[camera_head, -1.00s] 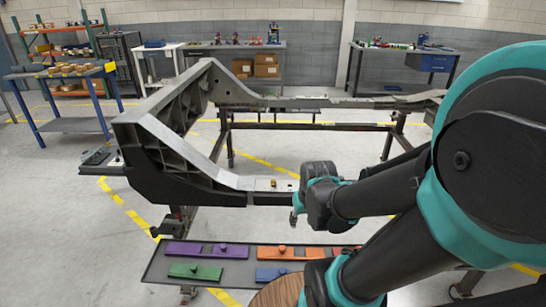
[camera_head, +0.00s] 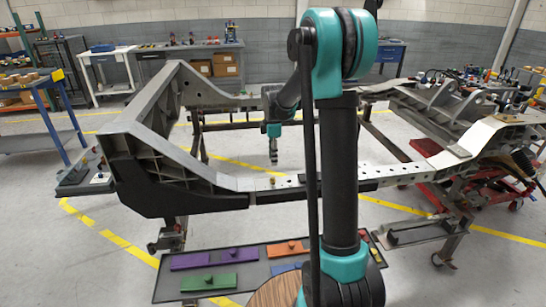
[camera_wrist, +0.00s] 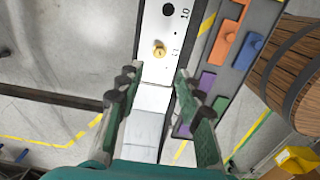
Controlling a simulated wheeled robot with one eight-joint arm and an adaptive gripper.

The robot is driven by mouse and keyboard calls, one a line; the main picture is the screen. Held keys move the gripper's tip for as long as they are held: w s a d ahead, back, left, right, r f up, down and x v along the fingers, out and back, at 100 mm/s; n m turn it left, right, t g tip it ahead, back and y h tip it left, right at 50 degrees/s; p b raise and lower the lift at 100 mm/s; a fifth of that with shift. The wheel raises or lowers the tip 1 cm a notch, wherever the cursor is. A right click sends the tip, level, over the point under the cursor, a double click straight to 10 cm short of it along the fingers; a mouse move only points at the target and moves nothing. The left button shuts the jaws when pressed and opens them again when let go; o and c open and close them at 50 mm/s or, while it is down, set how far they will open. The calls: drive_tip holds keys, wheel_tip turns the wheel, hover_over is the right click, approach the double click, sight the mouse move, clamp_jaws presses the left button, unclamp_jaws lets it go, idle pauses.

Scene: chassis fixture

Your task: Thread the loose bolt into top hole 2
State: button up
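The chassis frame's top rail (camera_head: 340,177) runs across the head view, with a row of holes along it. A small brass-coloured bolt (camera_head: 272,181) stands on the rail near its left end. In the wrist view the bolt (camera_wrist: 159,50) shows on the pale plate, near a dark hole (camera_wrist: 168,10) and printed numbers. My gripper (camera_head: 273,160) hangs pointing down above the rail near the bolt. In the wrist view my gripper (camera_wrist: 153,80) is open and empty, its fingers apart on either side of the rail in the picture. The bolt lies ahead of the fingertips. Whether the bolt is seated in a hole I cannot tell.
A dark tray (camera_head: 167,285) with purple, green, orange and blue pieces lies in front of the rail. A wooden barrel (camera_wrist: 290,70) stands beside it in the wrist view. The chassis's tall left bracket (camera_head: 140,150) rises left of my gripper. Air above the rail looks clear.

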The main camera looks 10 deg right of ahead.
hover_over(273, 178)
drive_tip(key=shift+w+f, duration=0.1)
drive_tip(key=shift+f, duration=2.85)
drive_tip(key=shift+f, duration=2.4)
drive_tip(key=shift+r, duration=0.2)
clamp_jaws()
